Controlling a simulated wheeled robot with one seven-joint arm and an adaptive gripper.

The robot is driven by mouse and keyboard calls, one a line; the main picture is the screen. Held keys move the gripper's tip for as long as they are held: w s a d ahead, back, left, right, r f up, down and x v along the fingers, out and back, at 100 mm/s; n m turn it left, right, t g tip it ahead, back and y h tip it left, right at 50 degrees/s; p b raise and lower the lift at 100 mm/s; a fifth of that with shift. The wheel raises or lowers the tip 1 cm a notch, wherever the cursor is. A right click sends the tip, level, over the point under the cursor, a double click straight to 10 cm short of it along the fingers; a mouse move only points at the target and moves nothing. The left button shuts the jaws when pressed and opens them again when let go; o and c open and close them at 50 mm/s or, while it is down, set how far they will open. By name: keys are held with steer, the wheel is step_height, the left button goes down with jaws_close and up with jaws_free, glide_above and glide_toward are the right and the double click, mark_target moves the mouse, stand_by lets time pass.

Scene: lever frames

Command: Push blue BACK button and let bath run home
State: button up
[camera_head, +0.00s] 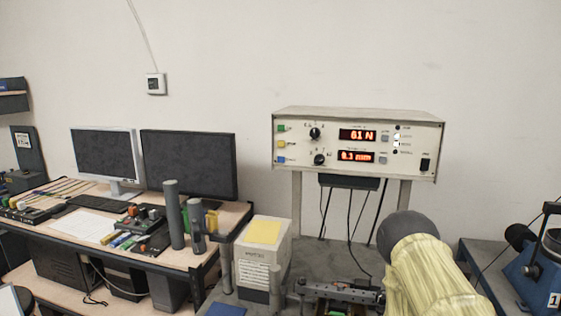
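A cream control box (355,118) stands raised on legs against the wall. Its left side has a column of small buttons: green on top, yellow in the middle and the blue button (281,160) at the bottom. The labels are too small to read. Nothing touches the blue button. Two red displays (357,135) are lit; the upper seems to read 0.1 N and the lower 0.3 with a unit. A metal rail assembly (340,293) shows at the bottom edge, mostly cut off; I cannot tell whether the bath is there. My gripper is not in view.
A white box with a yellow pad (263,232) stands left of the rail. A desk with two monitors (188,163) and upright grey cylinders (174,215) is at left. A blue machine (535,265) is at right.

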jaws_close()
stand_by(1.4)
